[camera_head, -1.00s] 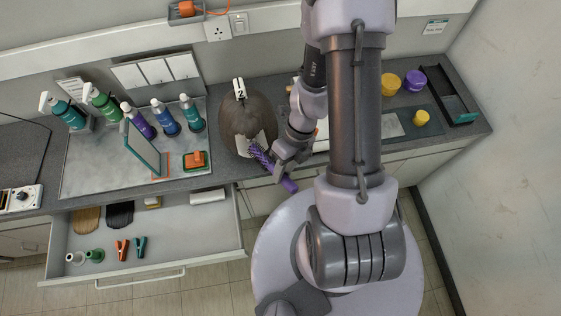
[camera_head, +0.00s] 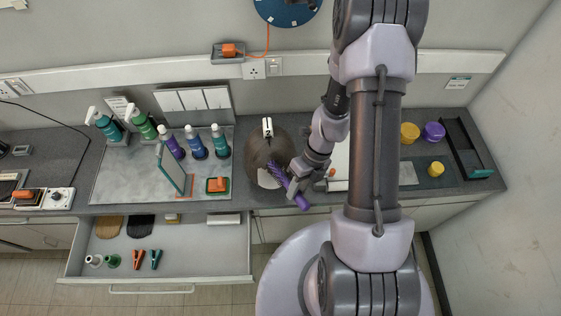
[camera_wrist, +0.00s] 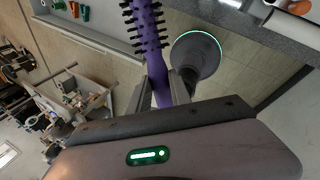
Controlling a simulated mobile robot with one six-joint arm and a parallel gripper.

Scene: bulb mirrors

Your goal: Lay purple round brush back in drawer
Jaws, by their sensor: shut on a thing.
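The purple round brush (camera_head: 279,174) is held in my gripper (camera_head: 294,185) in front of the brown-haired head marked 2 (camera_head: 267,148). In the wrist view the brush (camera_wrist: 145,25) shows its dark bristles pointing away from my gripper (camera_wrist: 163,85), which is shut on the purple handle. The open drawer (camera_head: 205,262) is at the lower left of the head view, left of the gripper. It holds a tan brush (camera_head: 109,227), a black brush (camera_head: 141,226), orange and teal clips (camera_head: 138,259), white and green spools (camera_head: 112,261) and a pale block. Its right half is mostly bare.
The counter carries several bottles (camera_head: 198,142), a framed mirror (camera_head: 171,166) and an orange-topped item on a green base (camera_head: 217,185). Yellow and purple jars (camera_head: 409,133) and a dark tray (camera_head: 466,148) stand at the right.

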